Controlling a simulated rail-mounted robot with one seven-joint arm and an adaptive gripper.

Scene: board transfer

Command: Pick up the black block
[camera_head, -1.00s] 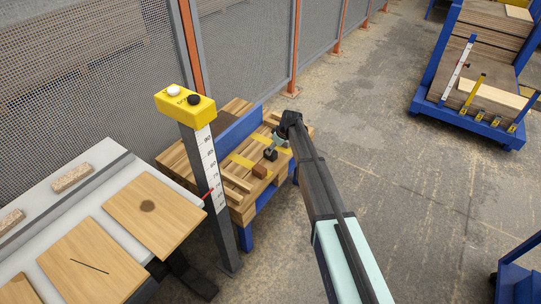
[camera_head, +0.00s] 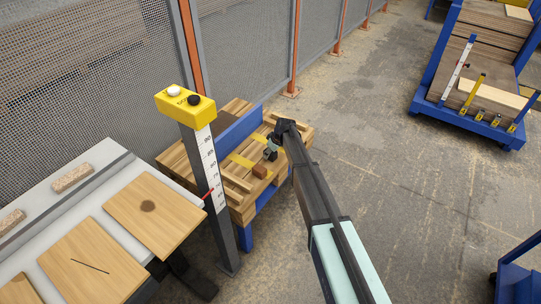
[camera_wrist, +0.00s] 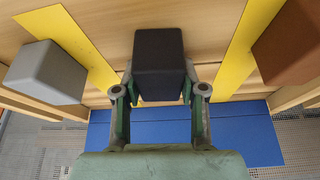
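The black block (camera_wrist: 160,52) is in the upper middle of the wrist view, between the two fingers of my gripper (camera_wrist: 160,88). The fingers stand on either side of it, close to its sides; I see no clear grip on it. In the head view the black block (camera_head: 269,155) is a small dark shape on the wooden pallet table (camera_head: 236,190), right under my gripper (camera_head: 271,149), which partly covers it.
In the wrist view a grey block (camera_wrist: 45,72) lies to the left and a brown block (camera_wrist: 288,45) to the right, near yellow strips. A blue board (camera_head: 237,128) stands behind on the table. A yellow-topped post (camera_head: 185,104) rises in front of it.

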